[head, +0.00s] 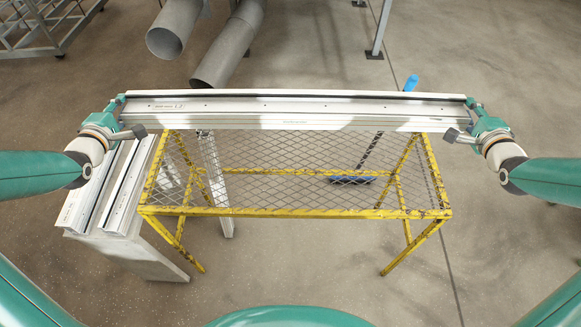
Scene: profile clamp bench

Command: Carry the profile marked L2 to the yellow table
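The profile marked L2 (240,108) is a long silver aluminium bar with a dark groove along its top. It is held level, crosswise, over the far edge of the yellow table (300,212). The table has a yellow frame and a wire mesh top, which is bare. My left gripper (124,118) is closed around the profile's left end. My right gripper (472,120) is closed around its right end. The profile hides the table's far edge, so I cannot tell whether it touches the table.
A grey bench (145,258) with other silver profiles (127,190) stands against the table's left side. Two large grey pipes (228,52) lie behind. Floor on the right is clear.

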